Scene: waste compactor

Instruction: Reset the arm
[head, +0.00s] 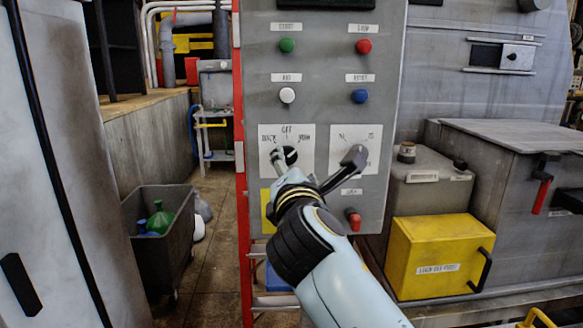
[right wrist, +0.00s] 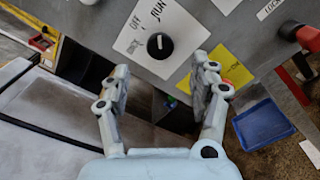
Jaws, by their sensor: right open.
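My right gripper (head: 285,170) is in front of the grey control panel (head: 325,110), low at its left side. In the right wrist view the gripper (right wrist: 165,72) has its two fingers spread apart, with nothing held. A black round knob (right wrist: 160,45) on a white plate lies beyond the fingers, between them in the picture. The knob also shows in the head view (head: 291,155), partly hidden by a finger. I cannot tell whether a finger touches the panel. My left gripper is not in view.
Green, red, white and blue buttons sit higher on the panel. A red knob (head: 353,219) sticks out lower down. A yellow box (head: 438,258) stands at the right, and a dark bin (head: 160,240) stands on the floor at the left. A blue tray (right wrist: 262,125) lies below the panel.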

